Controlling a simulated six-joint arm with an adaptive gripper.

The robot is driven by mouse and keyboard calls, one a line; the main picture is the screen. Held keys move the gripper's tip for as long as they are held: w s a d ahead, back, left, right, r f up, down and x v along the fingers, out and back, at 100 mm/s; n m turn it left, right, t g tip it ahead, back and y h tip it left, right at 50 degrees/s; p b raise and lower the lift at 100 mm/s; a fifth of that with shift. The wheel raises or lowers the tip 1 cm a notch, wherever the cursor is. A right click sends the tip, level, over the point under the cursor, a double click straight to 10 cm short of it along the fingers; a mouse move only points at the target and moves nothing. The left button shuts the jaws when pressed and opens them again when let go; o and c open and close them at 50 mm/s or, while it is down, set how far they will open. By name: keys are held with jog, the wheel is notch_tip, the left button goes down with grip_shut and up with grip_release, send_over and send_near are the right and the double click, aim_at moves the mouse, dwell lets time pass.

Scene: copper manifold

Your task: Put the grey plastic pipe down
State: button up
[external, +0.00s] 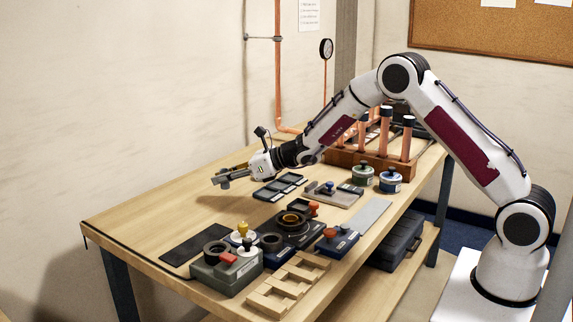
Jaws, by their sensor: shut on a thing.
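My gripper (231,175) is at the end of the arm, over the back left part of the wooden table. It is shut on a small grey piece at its fingertips, which looks like the grey plastic pipe (221,181). The fingers partly hide the pipe, and it is small in this view. It appears held above the table top, apart from the objects there; the exact height cannot be told.
Black trays (280,187) lie right of the gripper. A dark mat (197,244), a grey box (226,271) and a wooden rack (289,285) are nearer the front. Copper pipes stand in a wooden block (372,163) behind. The table's left part (145,215) is clear.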

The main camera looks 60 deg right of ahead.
aim_at(225, 200)
jog(key=shift+f, duration=1.85)
jog(key=shift+f, duration=0.1)
jog(key=o, duration=0.9)
jog(key=shift+s, duration=0.1)
jog(key=shift+s+d+r, duration=0.2)
jog(key=shift+s+r, duration=0.15)
jog(key=shift+s, duration=0.05)
jog(key=shift+v, duration=5.4)
